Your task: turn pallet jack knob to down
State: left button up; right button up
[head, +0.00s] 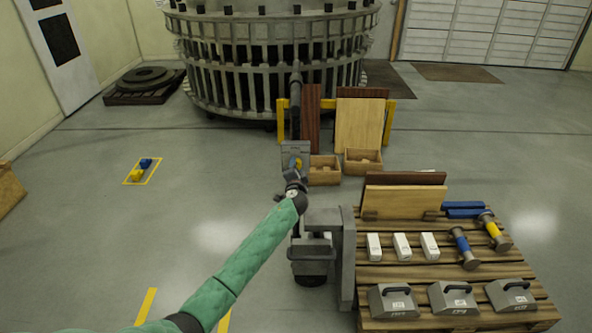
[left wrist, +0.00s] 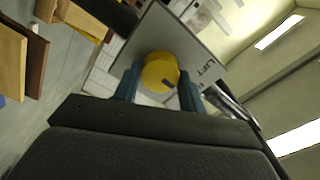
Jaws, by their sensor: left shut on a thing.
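The round yellow knob (left wrist: 160,70) sits on a grey panel (left wrist: 205,38) in the left wrist view. A dark mark shows on the knob's lower right. The letters "LIFT" are on the panel right of the knob. My left gripper (left wrist: 158,88) is shut on the knob, one bluish finger on each side. In the head view the knob (head: 296,163) is a small yellow patch on the panel (head: 295,146) of the grey pallet jack (head: 322,218), and my left gripper (head: 295,174) is just in front of it, partly hiding it. My right gripper is not in view.
A wooden pallet (head: 376,283) with grey weights, white boxes, boards and spools stands right of the jack. Two wooden boxes (head: 325,176) and leaning boards (head: 357,126) are behind. A large slatted turret (head: 260,60) fills the back. The floor at left is mostly clear.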

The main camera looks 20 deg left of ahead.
pick_arm(q)
jog(key=m+p, duration=0.1)
jog(key=m, duration=0.9)
jog(key=shift+f+p, duration=0.15)
jog(key=shift+p, duration=0.2)
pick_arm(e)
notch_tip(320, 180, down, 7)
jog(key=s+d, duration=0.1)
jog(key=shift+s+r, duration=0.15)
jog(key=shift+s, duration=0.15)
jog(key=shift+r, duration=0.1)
pick_arm(q)
jog(key=o, duration=1)
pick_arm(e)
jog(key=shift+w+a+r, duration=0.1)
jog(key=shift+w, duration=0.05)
